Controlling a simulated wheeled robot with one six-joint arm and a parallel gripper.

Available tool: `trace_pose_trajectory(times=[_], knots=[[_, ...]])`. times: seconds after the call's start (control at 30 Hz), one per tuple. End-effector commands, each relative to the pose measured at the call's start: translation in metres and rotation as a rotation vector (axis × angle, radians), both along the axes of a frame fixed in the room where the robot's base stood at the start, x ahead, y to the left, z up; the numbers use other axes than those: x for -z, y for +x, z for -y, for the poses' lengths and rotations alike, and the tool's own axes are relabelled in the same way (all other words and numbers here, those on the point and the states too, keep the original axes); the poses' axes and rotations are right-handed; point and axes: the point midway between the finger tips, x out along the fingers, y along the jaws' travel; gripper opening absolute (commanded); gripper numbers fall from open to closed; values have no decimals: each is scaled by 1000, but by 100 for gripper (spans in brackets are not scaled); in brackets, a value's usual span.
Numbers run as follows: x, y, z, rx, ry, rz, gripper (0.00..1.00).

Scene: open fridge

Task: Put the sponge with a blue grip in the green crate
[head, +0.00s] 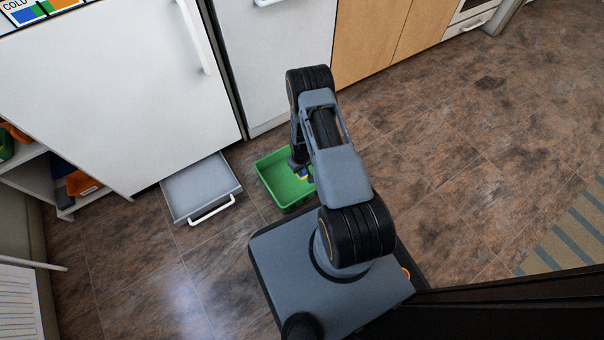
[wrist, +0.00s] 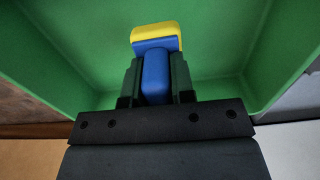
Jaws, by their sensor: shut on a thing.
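The sponge with a blue grip (wrist: 155,72) is between the fingers of my gripper (wrist: 156,78) in the wrist view. Its yellow part points away from my gripper, and the blue grip is held between the fingers. In the head view a small part of the sponge (head: 302,174) shows beside my arm, over the green crate (head: 270,190). The green crate stands on the floor, and its walls (wrist: 65,60) surround the sponge in the wrist view. I cannot tell whether the sponge touches the crate's bottom. My arm hides the crate's right part.
A grey drawer (head: 200,188) with a white handle is pulled out low, left of the crate. White fridge doors (head: 115,90) and wooden cabinets (head: 390,40) stand behind. A shelf (head: 60,190) with orange bins is at the left.

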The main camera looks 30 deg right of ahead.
Motion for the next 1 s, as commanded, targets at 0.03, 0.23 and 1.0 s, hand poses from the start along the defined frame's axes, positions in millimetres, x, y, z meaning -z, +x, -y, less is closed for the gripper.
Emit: trace_pose_trajectory(times=[0.03, 0.23, 1.0], knots=[[10, 4, 3, 1, -1, 2, 1], [19, 13, 9, 1, 0, 1, 1], [59, 20, 15, 1, 0, 1, 1]])
